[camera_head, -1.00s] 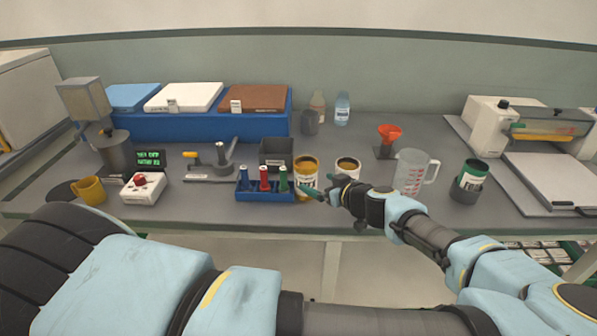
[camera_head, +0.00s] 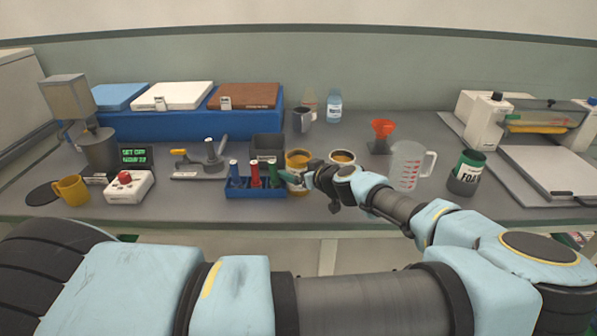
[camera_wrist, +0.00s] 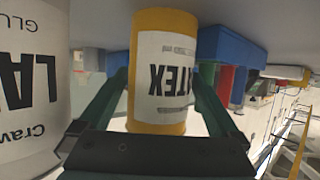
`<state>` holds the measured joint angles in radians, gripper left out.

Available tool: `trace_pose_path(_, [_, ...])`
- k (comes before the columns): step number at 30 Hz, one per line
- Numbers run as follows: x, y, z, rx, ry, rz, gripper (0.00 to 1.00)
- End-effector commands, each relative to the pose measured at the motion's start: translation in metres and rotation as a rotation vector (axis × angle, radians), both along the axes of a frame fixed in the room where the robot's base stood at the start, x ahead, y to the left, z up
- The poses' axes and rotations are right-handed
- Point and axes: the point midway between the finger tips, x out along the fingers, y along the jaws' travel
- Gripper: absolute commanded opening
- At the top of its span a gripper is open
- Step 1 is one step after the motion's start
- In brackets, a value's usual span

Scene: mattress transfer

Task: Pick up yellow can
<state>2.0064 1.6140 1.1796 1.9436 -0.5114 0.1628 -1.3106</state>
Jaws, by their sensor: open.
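The yellow can (camera_head: 298,159) stands upright on the bench, behind the blue holder's right end. In the wrist view the yellow can (camera_wrist: 160,30) has a white label reading LATEX, upside down. My gripper (camera_head: 291,179) reaches it from the right side in the head view and partly hides its lower body. In the wrist view the green fingers of my gripper (camera_wrist: 162,88) are spread, one on each side of the can. I cannot tell whether either finger touches it. The can still appears to rest on the bench.
A white latex can (camera_head: 343,157) stands close on the right; it is also near in the wrist view (camera_wrist: 30,85). The blue holder (camera_head: 255,192) with coloured bottles is close on the left. A clear jug (camera_head: 407,165) stands farther right.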

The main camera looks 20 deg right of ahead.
Motion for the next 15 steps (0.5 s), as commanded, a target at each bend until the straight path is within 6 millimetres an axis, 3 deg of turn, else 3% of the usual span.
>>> trace_pose_path(6, [0.024, 0.003, -0.008, -0.001, 0.000, 0.001, 0.98])
trace_pose_path(14, [0.026, 0.003, -0.010, -0.001, 0.000, -0.001, 0.98])
trace_pose_path(15, [0.025, 0.003, -0.010, -0.001, 0.000, -0.001, 0.94])
